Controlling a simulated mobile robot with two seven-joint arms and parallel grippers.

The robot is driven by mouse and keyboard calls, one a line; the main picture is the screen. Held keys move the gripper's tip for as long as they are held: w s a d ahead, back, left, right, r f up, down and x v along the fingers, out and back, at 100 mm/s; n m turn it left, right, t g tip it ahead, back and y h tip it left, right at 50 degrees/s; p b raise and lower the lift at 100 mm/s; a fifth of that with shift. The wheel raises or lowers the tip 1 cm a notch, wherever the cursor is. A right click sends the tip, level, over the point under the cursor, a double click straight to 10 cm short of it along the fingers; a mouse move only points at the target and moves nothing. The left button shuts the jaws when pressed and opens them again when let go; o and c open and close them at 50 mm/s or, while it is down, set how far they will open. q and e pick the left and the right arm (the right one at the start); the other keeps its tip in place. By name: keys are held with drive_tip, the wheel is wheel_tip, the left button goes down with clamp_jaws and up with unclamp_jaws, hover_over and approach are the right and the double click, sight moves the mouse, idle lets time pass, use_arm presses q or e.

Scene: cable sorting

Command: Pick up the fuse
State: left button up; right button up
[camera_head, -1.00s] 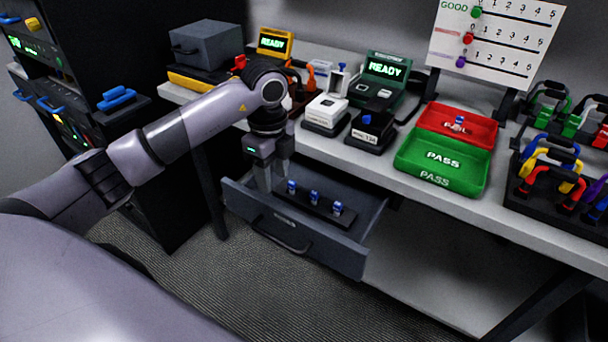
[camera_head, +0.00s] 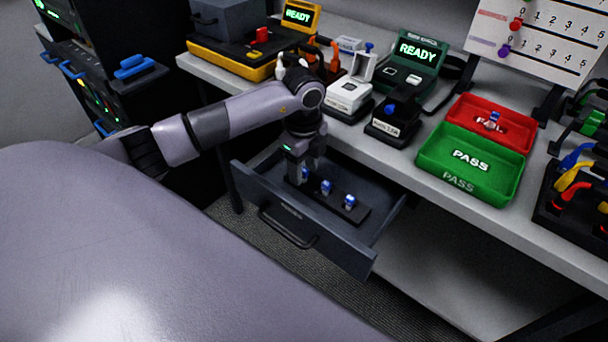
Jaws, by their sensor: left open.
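Several small blue-and-white fuses stand in a row on a dark strip inside the open drawer (camera_head: 374,234). The right fuse (camera_head: 349,202) and the middle fuse (camera_head: 326,187) are in plain view. The left fuse (camera_head: 305,174) is partly hidden by my left gripper (camera_head: 300,180). My left gripper points down into the drawer, open, with its fingers at the left fuse; I cannot tell whether they touch it. Another blue-and-white fuse (camera_head: 493,122) lies in the red tray (camera_head: 521,135). My right gripper is not in view.
A green PASS tray (camera_head: 428,171) stands in front of the red one. A white device (camera_head: 347,92), a dark fuse holder (camera_head: 393,125) and a tester reading READY (camera_head: 419,50) are on the bench. The drawer front and handle (camera_head: 287,229) stick out below the bench edge.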

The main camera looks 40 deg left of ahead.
sight(304, 170)
use_arm(q)
drive_tip(key=c, duration=0.8)
clamp_jaws()
drive_tip(key=shift+w+r, duration=0.1)
drive_tip(key=shift+r, duration=0.05)
wheel_tip(304, 170, up, 23)
drive_tip(key=p, duration=0.5)
